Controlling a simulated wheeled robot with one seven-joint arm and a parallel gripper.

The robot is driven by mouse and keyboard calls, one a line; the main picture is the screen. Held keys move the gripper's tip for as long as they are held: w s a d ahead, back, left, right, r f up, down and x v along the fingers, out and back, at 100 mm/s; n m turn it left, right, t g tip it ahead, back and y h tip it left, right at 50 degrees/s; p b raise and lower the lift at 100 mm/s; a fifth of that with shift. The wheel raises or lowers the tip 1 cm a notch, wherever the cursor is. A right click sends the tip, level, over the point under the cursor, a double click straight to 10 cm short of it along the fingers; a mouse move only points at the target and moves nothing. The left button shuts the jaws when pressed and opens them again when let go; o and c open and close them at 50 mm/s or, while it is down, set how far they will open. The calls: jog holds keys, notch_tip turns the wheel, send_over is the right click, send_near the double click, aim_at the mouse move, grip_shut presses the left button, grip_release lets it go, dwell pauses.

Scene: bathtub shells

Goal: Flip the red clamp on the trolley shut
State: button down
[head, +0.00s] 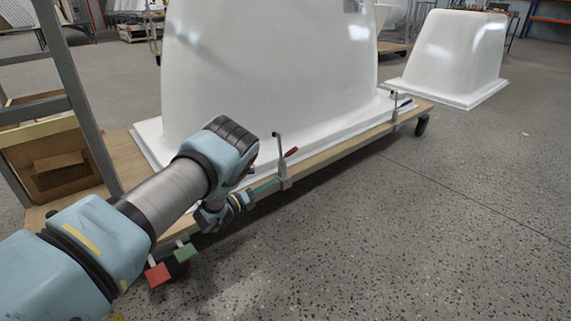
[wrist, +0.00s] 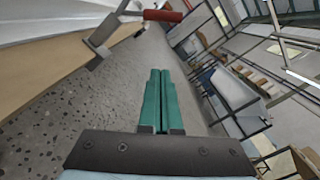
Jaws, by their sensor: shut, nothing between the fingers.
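The clamp (head: 281,165) stands on the near edge of the trolley (head: 345,146), its grey post upright. Its red handle (head: 291,152) sticks out from the post, sloping up to the right. In the wrist view the red handle (wrist: 163,15) lies at the top, joined to the metal clamp body (wrist: 103,36). My gripper (head: 274,183) is shut and empty, its green fingers together, close beside the clamp's lower part in the head view. In the wrist view my gripper (wrist: 160,72) points below the handle, with a visible gap between them.
A white tub shell (head: 265,75) fills the trolley top. A second clamp (head: 394,108) stands farther along the same edge. The floor to the right is clear.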

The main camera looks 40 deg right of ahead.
jog(key=shift+d, duration=0.1)
jog(key=w+d+r+b, duration=0.2)
jog(key=d+b, duration=0.3)
jog(key=d, duration=0.5)
jog(key=shift+w+d+r+b, duration=0.3)
jog(key=shift+d+r+b, duration=0.05)
jog(key=shift+r, duration=0.25)
jog(key=shift+r, duration=0.1)
jog(key=shift+w+r+n+p, duration=0.15)
jog(key=shift+n+p, duration=0.15)
jog(key=shift+n, duration=0.2)
